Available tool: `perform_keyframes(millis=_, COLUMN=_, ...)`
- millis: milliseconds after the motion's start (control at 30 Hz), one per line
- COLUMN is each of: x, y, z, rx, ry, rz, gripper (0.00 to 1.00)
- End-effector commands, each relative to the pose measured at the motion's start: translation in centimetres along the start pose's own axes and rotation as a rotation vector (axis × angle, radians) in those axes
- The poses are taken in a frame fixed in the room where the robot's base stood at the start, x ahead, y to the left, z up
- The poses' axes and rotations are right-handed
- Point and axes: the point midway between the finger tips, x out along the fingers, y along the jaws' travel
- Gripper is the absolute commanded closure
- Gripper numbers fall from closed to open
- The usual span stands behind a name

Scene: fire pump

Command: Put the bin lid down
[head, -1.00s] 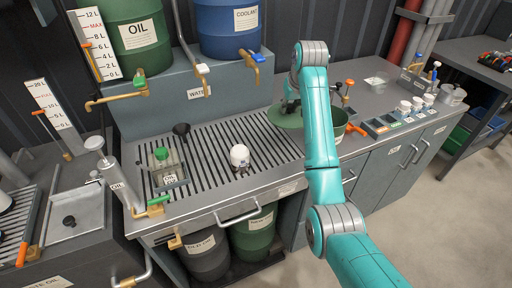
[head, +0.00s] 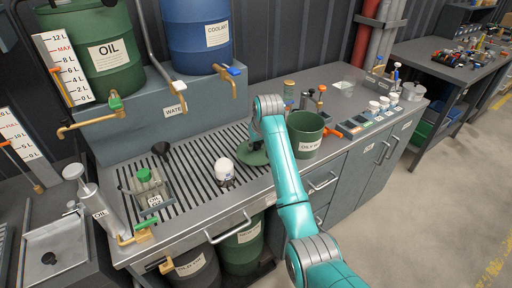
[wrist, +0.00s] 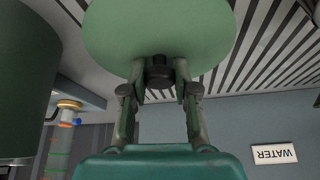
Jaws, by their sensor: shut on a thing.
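The green round bin lid (head: 255,158) is at the right end of the slotted grate, left of the green bin. My gripper (head: 262,143) is above it, mostly hidden by my arm in the head view. In the wrist view my gripper (wrist: 160,78) is shut on the dark knob (wrist: 160,72) of the lid (wrist: 160,25). The lid is roughly level; I cannot tell whether it touches the grate.
A white-capped bottle (head: 224,170) stands on the grate (head: 195,185) to the left. Small trays (head: 350,127) and white-lidded jars (head: 374,107) lie right of the bin.

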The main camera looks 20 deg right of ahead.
Motion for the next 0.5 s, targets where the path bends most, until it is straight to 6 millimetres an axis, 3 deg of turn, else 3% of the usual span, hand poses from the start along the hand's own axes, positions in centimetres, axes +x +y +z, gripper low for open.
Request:
perform_keyframes(millis=100, x=1.14, y=0.0, z=0.52, rx=0.0, ry=0.0, rz=0.0, gripper=1.0)
perform_keyframes(millis=467, x=1.47, y=0.0, z=0.65, rx=0.0, ry=0.0, rz=0.0, gripper=1.0)
perform_keyframes(millis=500, x=1.46, y=0.0, z=0.64, rx=0.0, ry=0.001, rz=0.0, gripper=0.64)
